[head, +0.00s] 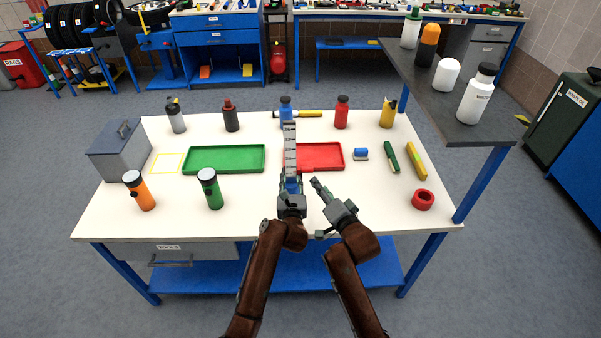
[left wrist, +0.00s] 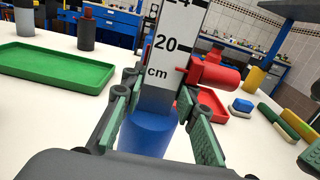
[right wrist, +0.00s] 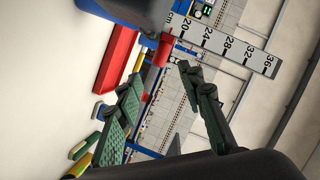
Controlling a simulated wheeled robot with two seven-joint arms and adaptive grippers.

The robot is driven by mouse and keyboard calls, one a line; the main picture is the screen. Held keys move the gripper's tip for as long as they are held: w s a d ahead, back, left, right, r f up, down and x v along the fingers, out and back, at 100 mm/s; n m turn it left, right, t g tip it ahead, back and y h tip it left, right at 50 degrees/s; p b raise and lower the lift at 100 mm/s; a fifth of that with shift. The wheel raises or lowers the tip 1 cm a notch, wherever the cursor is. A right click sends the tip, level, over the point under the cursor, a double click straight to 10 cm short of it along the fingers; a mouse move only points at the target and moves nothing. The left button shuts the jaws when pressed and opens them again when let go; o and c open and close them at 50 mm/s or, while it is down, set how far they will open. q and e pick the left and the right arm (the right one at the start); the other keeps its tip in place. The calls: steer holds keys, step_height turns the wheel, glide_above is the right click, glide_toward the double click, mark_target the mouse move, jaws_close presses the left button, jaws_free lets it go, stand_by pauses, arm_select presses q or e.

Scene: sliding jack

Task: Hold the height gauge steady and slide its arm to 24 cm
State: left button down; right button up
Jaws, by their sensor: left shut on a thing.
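The height gauge (head: 290,150) stands upright on the white table, with a white centimetre scale and a blue lower body (left wrist: 150,132). Its red sliding arm (left wrist: 212,74) juts right from the scale in the left wrist view, its pointer a little below the 20 mark. The red arm also shows in the right wrist view (right wrist: 162,50). My left gripper (head: 291,192) is shut on the blue body, a finger on each side. My right gripper (head: 321,206) is open and empty, right of the gauge; its spread fingers (right wrist: 160,100) are apart from the red arm.
A green tray (head: 224,171) lies left of the gauge and a red tray (head: 325,147) behind it to the right. Bottles line the back edge. Two torches, orange (head: 140,191) and green (head: 210,189), stand front left. A dark raised shelf (head: 440,90) stands at right.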

mark_target(309, 170)
steer(key=w+a+m, duration=0.1)
steer(key=w+m, duration=0.1)
steer(key=w, duration=0.1)
steer(key=w+a+f+m+y, duration=0.1)
steer(key=w+m, duration=0.1)
steer(key=w, duration=0.2)
steer(key=w+a+f+m, duration=0.1)
steer(key=w+m, duration=0.2)
steer(key=w, duration=0.1)
steer(key=shift+a+f, duration=0.1)
steer(key=shift+a, duration=0.05)
stand_by(0.3)
jaws_close()
stand_by(0.5)
